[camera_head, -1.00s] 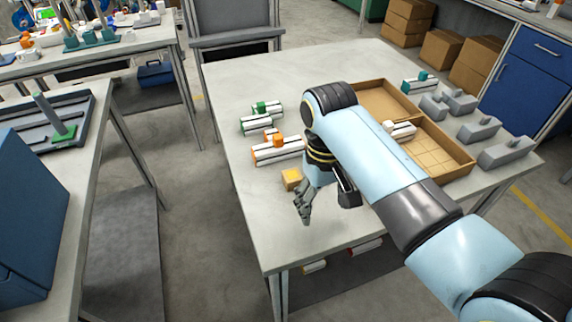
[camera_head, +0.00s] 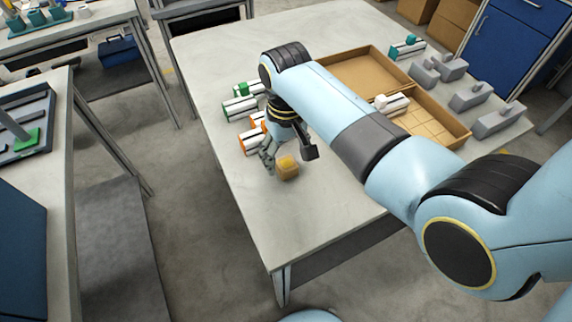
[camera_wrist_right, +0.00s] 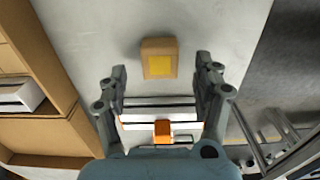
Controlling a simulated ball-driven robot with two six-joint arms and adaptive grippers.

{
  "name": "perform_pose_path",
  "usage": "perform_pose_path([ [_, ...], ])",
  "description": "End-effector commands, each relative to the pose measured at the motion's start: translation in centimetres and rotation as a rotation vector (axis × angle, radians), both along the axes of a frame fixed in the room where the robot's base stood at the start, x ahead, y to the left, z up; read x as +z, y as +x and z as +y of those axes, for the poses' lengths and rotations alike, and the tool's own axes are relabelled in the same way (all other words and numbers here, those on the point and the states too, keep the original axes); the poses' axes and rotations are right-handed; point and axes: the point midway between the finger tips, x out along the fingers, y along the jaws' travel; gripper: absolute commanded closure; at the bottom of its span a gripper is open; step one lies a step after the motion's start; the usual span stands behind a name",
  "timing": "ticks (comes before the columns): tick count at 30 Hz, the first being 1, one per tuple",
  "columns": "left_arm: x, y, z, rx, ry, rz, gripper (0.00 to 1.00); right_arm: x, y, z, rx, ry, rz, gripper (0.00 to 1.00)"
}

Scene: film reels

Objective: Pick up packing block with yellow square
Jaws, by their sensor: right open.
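The packing block (camera_head: 287,168) is a small tan cube on the light grey table. In the right wrist view the block (camera_wrist_right: 158,59) shows a yellow square on its top face. My right gripper (camera_head: 288,161) is open, its fingers pointing down at the block. In the right wrist view the open fingers (camera_wrist_right: 160,78) frame a gap, and the block sits centred just past the fingertips, not gripped. How high the fingertips are above the table is hard to tell. My left gripper is not in view.
White reels with green (camera_head: 240,107) and orange (camera_head: 251,139) parts lie beside the gripper on the table. A cardboard tray (camera_head: 455,130) with compartments and several grey fixtures (camera_head: 468,97) stand to the right. The table's near part is clear.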

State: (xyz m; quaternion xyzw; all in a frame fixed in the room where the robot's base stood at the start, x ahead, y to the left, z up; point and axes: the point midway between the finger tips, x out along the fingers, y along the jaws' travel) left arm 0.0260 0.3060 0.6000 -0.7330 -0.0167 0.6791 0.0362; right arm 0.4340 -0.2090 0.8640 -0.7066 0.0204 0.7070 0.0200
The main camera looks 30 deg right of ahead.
Motion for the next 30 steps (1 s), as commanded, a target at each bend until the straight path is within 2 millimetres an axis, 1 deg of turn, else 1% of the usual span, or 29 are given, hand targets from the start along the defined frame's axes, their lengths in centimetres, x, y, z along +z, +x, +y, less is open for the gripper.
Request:
perform_pose_path([
  [1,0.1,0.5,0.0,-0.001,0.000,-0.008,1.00,-0.9,-0.2,0.0,0.000,-0.001,0.004,0.33],
  [3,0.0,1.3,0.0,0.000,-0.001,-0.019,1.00,-2.0,-0.2,0.0,0.000,-0.001,0.003,0.33],
  [6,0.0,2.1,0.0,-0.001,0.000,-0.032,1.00,-3.1,-0.1,0.0,0.000,0.000,0.001,0.33],
  [9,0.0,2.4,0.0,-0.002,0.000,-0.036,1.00,-3.5,-0.1,0.0,0.000,0.000,0.000,0.33],
  [14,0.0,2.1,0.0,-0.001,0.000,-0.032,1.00,-3.4,-0.1,0.0,0.000,0.000,0.000,0.33],
  [17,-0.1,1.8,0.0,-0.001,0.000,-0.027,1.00,-3.4,-0.1,0.0,0.000,0.000,0.000,0.44],
  [21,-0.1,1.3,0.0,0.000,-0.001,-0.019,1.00,-3.4,-0.2,0.0,0.000,0.000,0.000,0.63],
  [27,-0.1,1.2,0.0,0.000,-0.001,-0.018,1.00,-3.4,-0.2,0.0,0.000,0.000,0.000,0.89],
  [30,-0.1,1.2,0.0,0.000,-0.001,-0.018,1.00,-3.4,-0.2,0.0,0.000,0.000,0.000,1.00],
])
